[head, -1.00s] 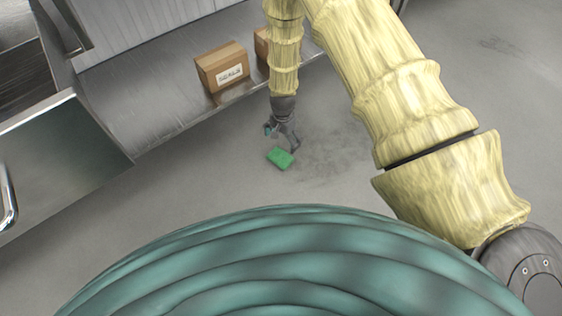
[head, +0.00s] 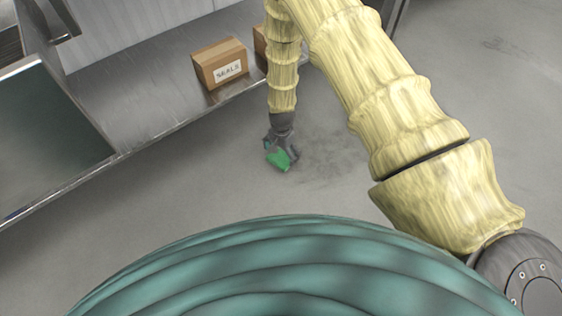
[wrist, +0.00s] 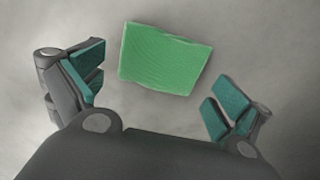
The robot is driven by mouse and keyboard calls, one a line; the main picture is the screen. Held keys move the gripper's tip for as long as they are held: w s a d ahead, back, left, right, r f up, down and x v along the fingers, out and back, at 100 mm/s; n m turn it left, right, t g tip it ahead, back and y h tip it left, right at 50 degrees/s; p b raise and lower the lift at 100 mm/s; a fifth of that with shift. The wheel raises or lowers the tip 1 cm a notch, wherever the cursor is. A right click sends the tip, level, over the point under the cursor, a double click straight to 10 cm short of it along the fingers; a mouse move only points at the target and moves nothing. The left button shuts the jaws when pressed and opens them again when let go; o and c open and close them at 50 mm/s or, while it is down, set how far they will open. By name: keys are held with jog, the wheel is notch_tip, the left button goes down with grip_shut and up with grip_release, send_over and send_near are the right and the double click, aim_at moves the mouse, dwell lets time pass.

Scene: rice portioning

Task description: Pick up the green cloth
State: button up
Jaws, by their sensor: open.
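The green cloth (head: 278,161) lies flat on the grey floor as a small folded rectangle. In the wrist view the cloth (wrist: 165,58) is between and a little beyond the two teal-padded fingers, slightly tilted, with bare floor on either side of it. My gripper (head: 281,152) is open and points down at the cloth in the head view, partly covering its upper edge. In the wrist view my gripper (wrist: 160,94) has its fingers wide apart, with nothing held. Its exact height above the cloth is hard to tell.
A cardboard box (head: 220,64) with a label stands on a low metal shelf (head: 140,99) at the upper left. A second box (head: 260,42) is partly hidden behind my arm. The floor (head: 340,185) around the cloth is clear.

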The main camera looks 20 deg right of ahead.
notch_tip(320, 180, down, 2)
jog(key=shift+f+b, duration=0.15)
jog(key=shift+b, duration=0.25)
jog(key=c, duration=0.8)
jog(key=shift+r+p, duration=0.6)
jog(key=shift+r, duration=0.1)
jog(key=r, duration=0.1)
jog(key=r+p, duration=0.2)
jog(key=shift+s+a, duration=0.2)
jog(key=shift+s, duration=0.05)
jog(key=s+a+p, duration=0.2)
jog(key=s+a, duration=0.1)
jog(key=s, duration=0.1)
jog(key=s+a+p, duration=0.2)
jog(key=s+a, duration=0.1)
jog(key=s+a+p, duration=0.2)
jog(key=s+a, duration=0.2)
jog(key=shift+s+r, duration=0.35)
